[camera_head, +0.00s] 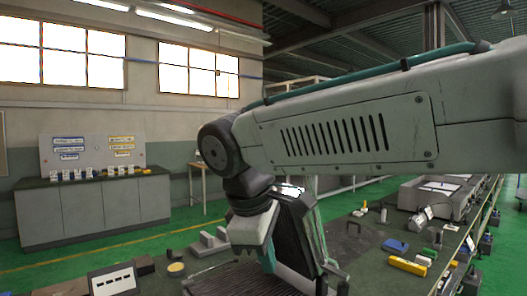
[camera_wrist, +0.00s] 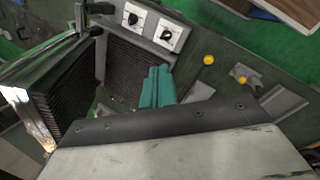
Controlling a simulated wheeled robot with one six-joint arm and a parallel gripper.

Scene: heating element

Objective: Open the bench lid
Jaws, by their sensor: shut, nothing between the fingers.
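The bench unit looks like a hinged device with two dark ribbed plates. In the head view, its lid (camera_head: 302,228) stands tilted steeply up, with a pale metal edge, and the ribbed base plate (camera_head: 238,280) lies below it. In the wrist view, a ribbed plate in a metal frame (camera_wrist: 50,118), apparently the lid, stands at the left, at a wide angle to the other ribbed plate (camera_wrist: 125,68). My gripper (camera_head: 269,264) has teal fingers, shut and empty, beside the lid's ribbed face. The fingers also show in the wrist view (camera_wrist: 157,85). I cannot tell whether they touch the lid.
Two knobs (camera_wrist: 150,27) sit on a pale panel along the ribbed plate. Yellow blocks (camera_head: 408,265), a blue block (camera_head: 395,245) and other small parts lie on the bench to the right. Grey blocks (camera_head: 208,242) and a switch panel (camera_head: 114,280) are to the left.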

